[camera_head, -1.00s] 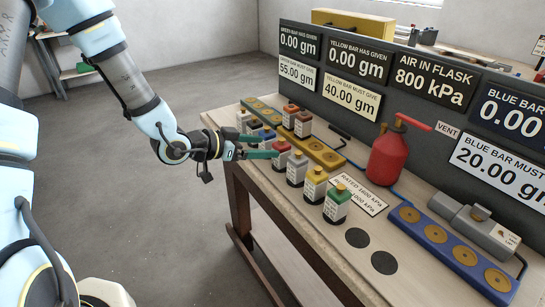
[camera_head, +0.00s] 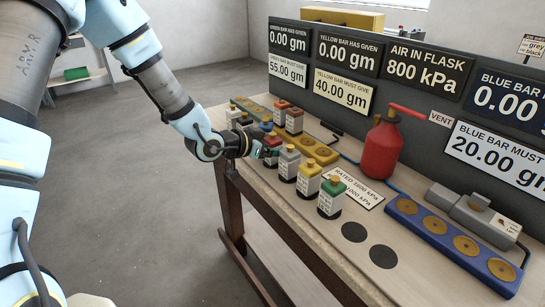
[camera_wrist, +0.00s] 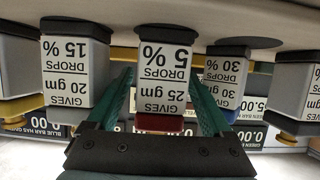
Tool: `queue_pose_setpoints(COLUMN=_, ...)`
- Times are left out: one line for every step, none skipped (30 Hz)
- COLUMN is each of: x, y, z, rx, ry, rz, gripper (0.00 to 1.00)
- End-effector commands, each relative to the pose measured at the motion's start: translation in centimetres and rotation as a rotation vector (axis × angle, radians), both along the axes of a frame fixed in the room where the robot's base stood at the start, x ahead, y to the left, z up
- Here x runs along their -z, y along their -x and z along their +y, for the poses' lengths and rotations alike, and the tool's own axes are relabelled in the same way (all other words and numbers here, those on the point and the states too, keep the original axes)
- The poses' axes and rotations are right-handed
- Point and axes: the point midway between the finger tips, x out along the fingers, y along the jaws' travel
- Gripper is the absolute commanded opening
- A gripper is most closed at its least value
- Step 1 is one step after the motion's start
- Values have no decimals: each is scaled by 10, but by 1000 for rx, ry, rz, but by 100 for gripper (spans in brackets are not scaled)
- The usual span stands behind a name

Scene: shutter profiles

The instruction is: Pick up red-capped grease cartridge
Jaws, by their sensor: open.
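The red-capped grease cartridge stands upright on the bench, its red cap (camera_head: 272,137) showing just past my gripper (camera_head: 268,152) in the head view. In the wrist view, which is upside down, this cartridge (camera_wrist: 164,75), labelled 25 gm and 5%, is in the middle, its red cap low in the picture. My gripper (camera_wrist: 165,105) is open, with one green finger on each side of the cartridge. Gaps show between the fingers and its body. My gripper partly hides the cartridge in the head view.
A silver-capped cartridge (camera_head: 289,163), a yellow-capped one (camera_head: 308,182) and a green-capped one (camera_head: 331,198) stand close by in a row. A blue-capped cartridge (camera_wrist: 228,78) is on the other side.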

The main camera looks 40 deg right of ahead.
Motion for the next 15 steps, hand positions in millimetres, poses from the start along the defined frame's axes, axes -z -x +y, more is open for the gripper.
queue_pose_setpoints(x=0, y=0, z=0, rx=0, ry=0, rz=0, gripper=85)
queue_pose_setpoints(x=0, y=0, z=0, rx=0, ry=0, rz=0, gripper=85)
queue_pose_setpoints(x=0, y=0, z=0, rx=0, ry=0, rz=0, gripper=80)
queue_pose_setpoints(x=0, y=0, z=0, rx=0, ry=0, rz=0, gripper=77)
queue_pose_setpoints(x=0, y=0, z=0, rx=0, ry=0, rz=0, gripper=74)
queue_pose_setpoints(x=-1, y=0, z=0, rx=0, ry=0, rz=0, gripper=69)
queue_pose_setpoints(x=-1, y=0, z=0, rx=0, ry=0, rz=0, gripper=66)
queue_pose_setpoints(x=-1, y=0, z=0, rx=0, ry=0, rz=0, gripper=62)
queue_pose_setpoints(x=-1, y=0, z=0, rx=0, ry=0, rz=0, gripper=58)
queue_pose_setpoints(x=-1, y=0, z=1, rx=0, ry=0, rz=0, gripper=55)
queue_pose_setpoints(x=0, y=0, z=1, rx=0, ry=0, rz=0, gripper=51)
queue_pose_setpoints(x=0, y=0, z=1, rx=0, ry=0, rz=0, gripper=47)
queue_pose_setpoints(x=0, y=0, z=1, rx=0, ry=0, rz=0, gripper=43)
queue_pose_setpoints(x=0, y=0, z=1, rx=0, ry=0, rz=0, gripper=40)
queue_pose_setpoints(x=0, y=0, z=1, rx=0, ry=0, rz=0, gripper=35)
